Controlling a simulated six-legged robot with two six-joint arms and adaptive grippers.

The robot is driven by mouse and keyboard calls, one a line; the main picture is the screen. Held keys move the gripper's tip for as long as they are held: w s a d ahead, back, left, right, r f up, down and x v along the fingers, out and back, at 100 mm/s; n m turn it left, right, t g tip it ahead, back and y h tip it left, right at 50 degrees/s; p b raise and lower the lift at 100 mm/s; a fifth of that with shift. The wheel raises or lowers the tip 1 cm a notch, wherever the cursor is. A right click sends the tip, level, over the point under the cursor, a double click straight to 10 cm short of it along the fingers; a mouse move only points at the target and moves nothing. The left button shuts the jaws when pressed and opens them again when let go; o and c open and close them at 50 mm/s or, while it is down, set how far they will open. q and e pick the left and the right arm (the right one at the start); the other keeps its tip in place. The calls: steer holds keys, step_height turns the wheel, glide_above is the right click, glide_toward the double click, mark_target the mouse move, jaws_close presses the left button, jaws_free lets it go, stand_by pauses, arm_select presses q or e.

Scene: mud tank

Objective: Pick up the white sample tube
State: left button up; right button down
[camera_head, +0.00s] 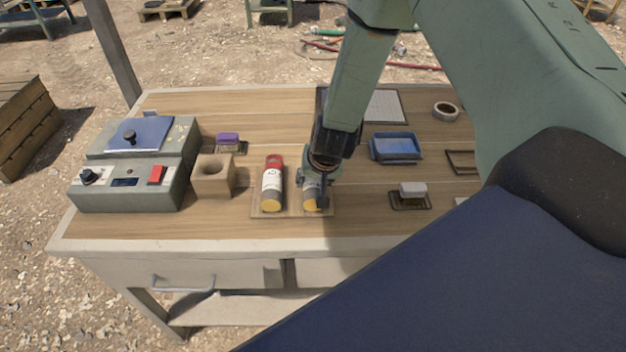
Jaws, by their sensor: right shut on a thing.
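My right gripper (317,190) reaches down from above and is shut on this right tube, which is still at the board. I cannot tell whether it touches the board. My left gripper is not in view.
A grey device (130,165) with a red switch and a tan block (214,177) with a hole stand to the left. A purple-topped item (228,139), a blue tray (396,147), a tape roll (446,110) and a pale block (412,189) lie around.

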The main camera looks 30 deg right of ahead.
step_height(320, 180, up, 9)
steer(key=p, duration=0.4)
steer(key=shift+r+p, duration=0.1)
steer(key=shift+p, duration=0.3)
steer(key=shift+r, duration=0.2)
steer(key=shift+w, duration=0.15)
